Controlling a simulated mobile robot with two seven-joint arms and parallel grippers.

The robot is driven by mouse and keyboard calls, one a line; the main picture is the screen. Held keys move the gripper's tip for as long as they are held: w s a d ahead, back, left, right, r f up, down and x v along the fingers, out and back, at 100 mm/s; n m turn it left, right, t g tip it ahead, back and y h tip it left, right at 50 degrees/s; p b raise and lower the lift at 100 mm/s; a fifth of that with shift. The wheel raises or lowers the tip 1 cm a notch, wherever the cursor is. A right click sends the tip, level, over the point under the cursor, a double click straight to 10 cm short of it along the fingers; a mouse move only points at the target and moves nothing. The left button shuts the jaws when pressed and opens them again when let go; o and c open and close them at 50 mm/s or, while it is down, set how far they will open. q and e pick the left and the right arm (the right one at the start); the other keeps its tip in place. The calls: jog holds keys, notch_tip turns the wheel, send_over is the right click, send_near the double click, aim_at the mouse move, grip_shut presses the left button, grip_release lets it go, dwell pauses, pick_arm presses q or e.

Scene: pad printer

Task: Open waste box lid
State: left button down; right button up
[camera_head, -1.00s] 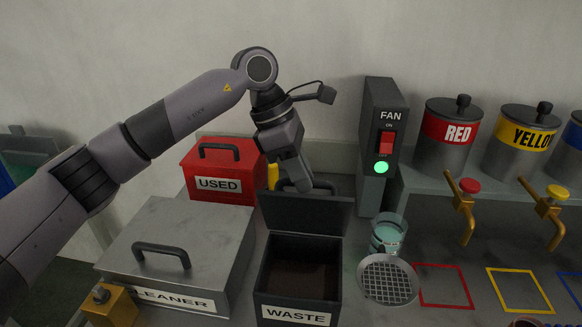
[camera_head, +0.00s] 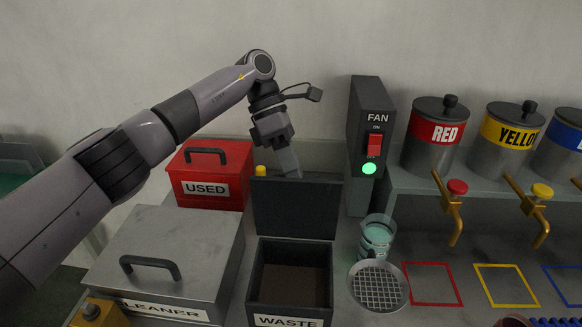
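The dark grey waste box (camera_head: 288,317), labelled WASTE, stands at the lower middle with its inside visible. Its lid (camera_head: 296,210) stands raised at the back edge of the box, its inner face toward me. My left gripper (camera_head: 289,165) is at the lid's top edge, pointing down, with its tips partly hidden behind the lid. The lid's handle is hidden, so I cannot tell whether the fingers hold anything. My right gripper is not in view.
The grey cleaner box (camera_head: 180,240) and red used box (camera_head: 225,158) are shut at the left. At the right are a fan switch box (camera_head: 372,110) with a green light, a glass cup (camera_head: 377,235) and a round mesh strainer (camera_head: 379,287). Paint cans stand farther right.

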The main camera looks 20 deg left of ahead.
pick_arm(q)
jog(key=shift+w+a+f, duration=0.1)
jog(key=shift+w+f, duration=0.05)
jog(key=shift+f, duration=0.55)
jog(key=c, duration=1.1)
grip_release()
jog(key=shift+g, duration=0.3)
jog(key=shift+w+r, duration=0.1)
jog(key=shift+w, duration=0.05)
jog(key=shift+r, duration=0.15)
jog(key=shift+s, duration=0.2)
